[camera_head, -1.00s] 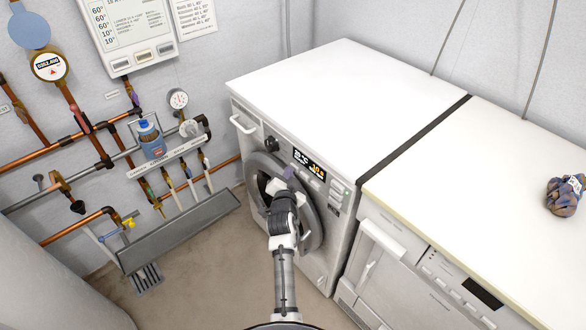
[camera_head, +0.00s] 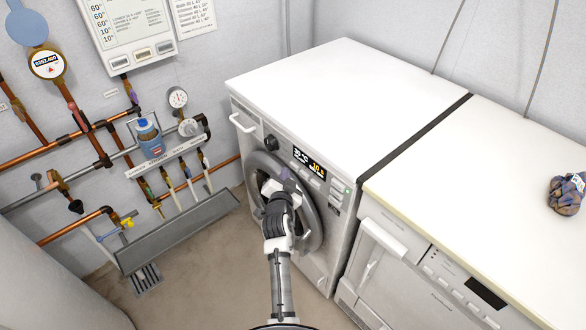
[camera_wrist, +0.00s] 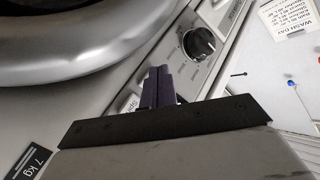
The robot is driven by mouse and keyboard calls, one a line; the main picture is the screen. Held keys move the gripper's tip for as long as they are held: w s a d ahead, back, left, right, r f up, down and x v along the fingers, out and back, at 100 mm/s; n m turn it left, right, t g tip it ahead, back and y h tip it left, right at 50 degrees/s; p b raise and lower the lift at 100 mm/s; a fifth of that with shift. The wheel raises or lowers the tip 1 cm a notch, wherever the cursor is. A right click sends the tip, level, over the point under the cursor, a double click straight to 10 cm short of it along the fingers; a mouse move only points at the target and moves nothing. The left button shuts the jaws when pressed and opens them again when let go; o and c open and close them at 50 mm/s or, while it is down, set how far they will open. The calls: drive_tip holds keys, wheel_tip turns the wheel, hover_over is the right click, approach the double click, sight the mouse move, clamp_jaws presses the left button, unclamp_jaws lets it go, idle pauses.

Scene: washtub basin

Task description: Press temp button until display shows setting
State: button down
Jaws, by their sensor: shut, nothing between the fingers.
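The washing machine (camera_head: 285,80) stands against the wall with a white top. Its lit display (camera_head: 309,160) shows yellow and white characters, too small to read surely. Buttons (camera_head: 339,186) sit right of the display; I cannot tell which is the temp button. My gripper (camera_head: 286,174) is in front of the panel, below and left of the display. In the wrist view the shut purple fingers of my gripper (camera_wrist: 157,75) point at the panel near the dark round knob (camera_wrist: 199,44). I cannot tell whether the tips touch it. The display is not seen in the wrist view.
A second white appliance (camera_head: 410,250) stands right of the washer, with a bundled cloth (camera_head: 567,194) on top. Copper pipes (camera_head: 70,145), gauges and a blue-capped bottle (camera_head: 148,138) are on the left wall. The round door (camera_head: 312,215) is behind my wrist.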

drive_tip(key=s+a+b, duration=0.1)
drive_tip(key=a, duration=0.1)
drive_tip(key=s+a+b, duration=0.2)
idle(0.5)
idle(0.8)
